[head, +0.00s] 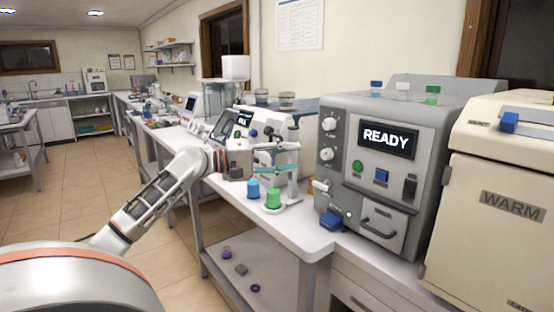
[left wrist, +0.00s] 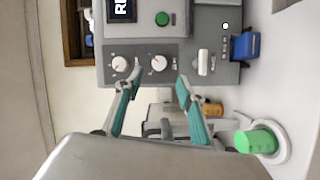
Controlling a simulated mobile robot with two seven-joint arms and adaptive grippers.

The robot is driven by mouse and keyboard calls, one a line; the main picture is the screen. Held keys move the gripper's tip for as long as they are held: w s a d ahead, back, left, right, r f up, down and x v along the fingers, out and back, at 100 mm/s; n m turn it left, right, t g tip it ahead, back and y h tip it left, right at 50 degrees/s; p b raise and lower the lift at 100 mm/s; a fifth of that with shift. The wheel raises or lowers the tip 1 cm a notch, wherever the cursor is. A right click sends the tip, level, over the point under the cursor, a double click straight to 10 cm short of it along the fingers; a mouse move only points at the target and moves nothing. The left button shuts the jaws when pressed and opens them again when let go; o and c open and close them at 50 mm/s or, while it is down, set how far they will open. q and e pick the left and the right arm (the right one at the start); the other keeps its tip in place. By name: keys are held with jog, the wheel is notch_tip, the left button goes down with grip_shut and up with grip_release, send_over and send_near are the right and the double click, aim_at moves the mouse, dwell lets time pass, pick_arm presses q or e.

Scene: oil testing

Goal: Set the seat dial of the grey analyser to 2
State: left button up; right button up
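The grey analyser (head: 343,105) stands on the bench with a lit READY display (head: 388,139). Its left side has an upper white dial (head: 330,124), a lower white dial (head: 327,154) and a white lever (head: 320,186). In the left wrist view the picture is turned sideways, and the two dials (left wrist: 120,64) and (left wrist: 158,63) and the lever (left wrist: 203,62) show. Dial labels and settings are too small to read. My left gripper (head: 294,160) is open and empty, its teal fingers pointing at the analyser panel. In the wrist view its fingertips (left wrist: 154,84) appear apart, around the lower dial, seemingly not touching it. My right gripper is not in view.
A green-capped item (head: 272,199) on a white round base and a blue-capped item (head: 253,188) stand below the left gripper. A blue block (head: 331,221) sits at the analyser's foot. A cream WARM unit (head: 500,180) stands right. The bench behind holds other instruments.

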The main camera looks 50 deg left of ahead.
pick_arm(q)
jog(key=shift+v, duration=1.7)
